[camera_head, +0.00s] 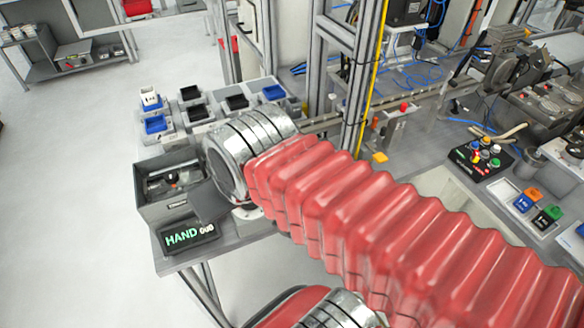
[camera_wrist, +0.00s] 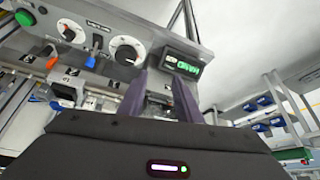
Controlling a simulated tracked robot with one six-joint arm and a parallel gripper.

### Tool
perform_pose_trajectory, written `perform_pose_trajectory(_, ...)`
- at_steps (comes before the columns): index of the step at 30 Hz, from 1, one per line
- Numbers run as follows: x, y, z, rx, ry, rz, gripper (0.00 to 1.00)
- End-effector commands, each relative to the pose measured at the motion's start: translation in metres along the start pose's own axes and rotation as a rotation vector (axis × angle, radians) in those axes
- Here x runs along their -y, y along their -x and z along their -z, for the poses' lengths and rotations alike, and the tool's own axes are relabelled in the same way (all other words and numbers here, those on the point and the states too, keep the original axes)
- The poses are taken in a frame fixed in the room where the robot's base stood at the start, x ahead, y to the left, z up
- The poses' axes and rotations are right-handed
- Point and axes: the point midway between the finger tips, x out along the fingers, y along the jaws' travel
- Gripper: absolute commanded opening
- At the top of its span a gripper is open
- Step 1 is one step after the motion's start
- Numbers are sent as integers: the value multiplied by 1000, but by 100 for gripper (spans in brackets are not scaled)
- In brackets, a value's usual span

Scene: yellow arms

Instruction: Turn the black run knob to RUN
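In the wrist view a grey panel carries a round white dial with a dark centre (camera_wrist: 127,52). I cannot tell whether this is the black run knob, as no RUN label is readable. A small display (camera_wrist: 184,64) beside it shows green letters; in the head view the display (camera_head: 188,237) reads HAND. My gripper (camera_wrist: 160,78) has its two dark fingers apart, with nothing held between them. The fingers point at the panel's lower edge, between the dial and the display. In the head view my arm hides the fingertips and most of the panel.
The wrist view also shows a second white dial (camera_wrist: 70,31), a blue-handled switch (camera_wrist: 95,52) and a green button (camera_wrist: 25,17). In the head view a grey open box (camera_head: 150,208) stands left of my wrist, with small bins (camera_head: 155,124) behind it. Clear floor lies left.

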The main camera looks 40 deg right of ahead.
Motion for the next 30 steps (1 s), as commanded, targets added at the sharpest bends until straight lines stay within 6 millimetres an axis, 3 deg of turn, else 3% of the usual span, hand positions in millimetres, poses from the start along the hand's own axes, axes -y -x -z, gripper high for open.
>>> perform_pose_trajectory(8,0,0,0,0,0,0,31)
perform_pose_trajectory(11,-1,0,1,1,0,-1,38)
perform_pose_trajectory(19,-19,1,16,69,-8,-35,39)
perform_pose_trajectory(30,-108,0,46,277,-43,-82,39)
